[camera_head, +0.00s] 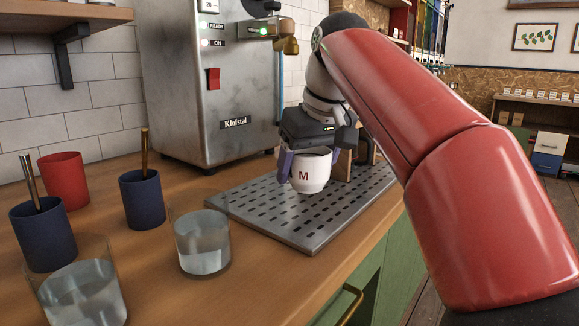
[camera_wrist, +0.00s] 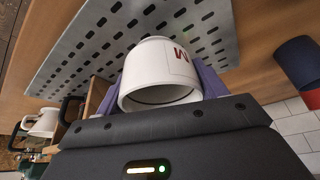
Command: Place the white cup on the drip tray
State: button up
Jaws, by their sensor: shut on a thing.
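The white cup (camera_head: 309,172) with a dark red M is upright between the two purple fingers of my gripper (camera_head: 311,168). It also shows in the wrist view (camera_wrist: 150,75), with a finger at its right side. The perforated metal drip tray (camera_head: 285,222) lies on the counter, and the cup is over its middle part. In the wrist view the tray (camera_wrist: 70,60) is behind the cup. I cannot tell whether the cup's base touches the tray or hangs just above it.
The steel machine (camera_head: 205,80) stands behind the tray. Two water glasses (camera_head: 201,243) (camera_head: 80,297), two navy cups (camera_head: 142,198) (camera_head: 44,234) and a red cup (camera_head: 65,180) stand left. A wooden piece (camera_head: 343,168) is close right of the cup. Another white cup shows in the wrist view (camera_wrist: 40,122).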

jog(key=w+a, duration=0.1)
jog(key=w+a+p, duration=0.1)
jog(key=w, duration=0.1)
jog(key=w+a, duration=0.1)
jog(key=w, duration=0.1)
jog(key=shift+w, duration=0.15)
jog(key=shift+f+b, duration=0.7)
jog(key=shift+f, duration=1.05)
jog(key=shift+f, duration=0.15)
jog(key=o, duration=1.1)
jog(key=p+v, duration=0.2)
jog(key=v, duration=1)
